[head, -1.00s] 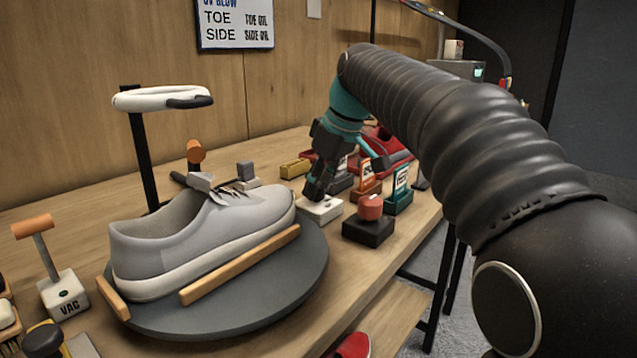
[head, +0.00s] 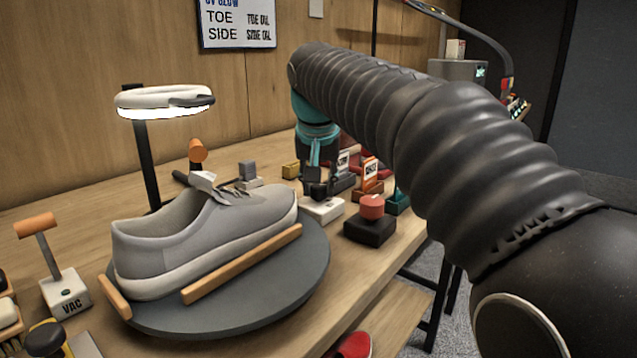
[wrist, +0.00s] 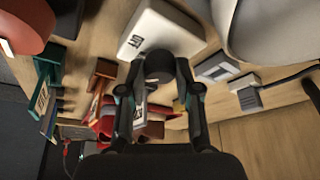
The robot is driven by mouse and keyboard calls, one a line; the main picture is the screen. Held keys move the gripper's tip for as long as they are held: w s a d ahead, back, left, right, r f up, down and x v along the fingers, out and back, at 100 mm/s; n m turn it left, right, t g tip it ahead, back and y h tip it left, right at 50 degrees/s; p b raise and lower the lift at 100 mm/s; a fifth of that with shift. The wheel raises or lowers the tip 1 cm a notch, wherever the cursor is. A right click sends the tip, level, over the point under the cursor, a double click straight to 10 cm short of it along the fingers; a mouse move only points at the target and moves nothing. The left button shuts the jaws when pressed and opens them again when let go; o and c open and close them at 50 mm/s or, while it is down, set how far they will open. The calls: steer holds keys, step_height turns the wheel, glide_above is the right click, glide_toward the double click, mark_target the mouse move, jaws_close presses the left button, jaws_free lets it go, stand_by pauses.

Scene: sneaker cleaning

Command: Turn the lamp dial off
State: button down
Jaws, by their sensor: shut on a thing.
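The lamp dial is a dark round knob (wrist: 160,66) on a white base (head: 322,211), which stands on the table to the right of the shoe. My gripper (head: 318,190) points down over the base and is shut on the knob. In the wrist view, the two fingers of my gripper (wrist: 160,80) are on either side of the knob. The knob's mark cannot be read, and in the head view my fingers mostly hide it. The ring lamp (head: 165,98) on its black post is lit, with a bright white underside.
A grey sneaker (head: 205,235) sits on a dark round turntable (head: 290,290). A red button on a black block (head: 369,230) stands close to the right of the dial base. Several small labelled holders, including an orange one (head: 369,175), stand behind.

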steer(key=m+h, duration=0.1)
steer(key=m, duration=0.3)
steer(key=shift+a+m+h, duration=0.15)
steer(key=shift+m+h, duration=0.15)
steer(key=shift+h, duration=0.1)
steer(key=shift+w+m+g+h, duration=0.1)
steer(key=shift+m+g+h, duration=0.3)
steer(key=shift+m, duration=0.75)
steer(key=shift+m+g+h, duration=0.3)
steer(key=shift+m+h, duration=0.1)
steer(key=shift+m, duration=0.75)
steer(key=c, duration=0.8)
jaws_free()
steer(key=shift+a, duration=0.1)
steer(key=shift+r, duration=0.1)
steer(key=v, duration=0.7)
steer(key=shift+a+r, duration=0.1)
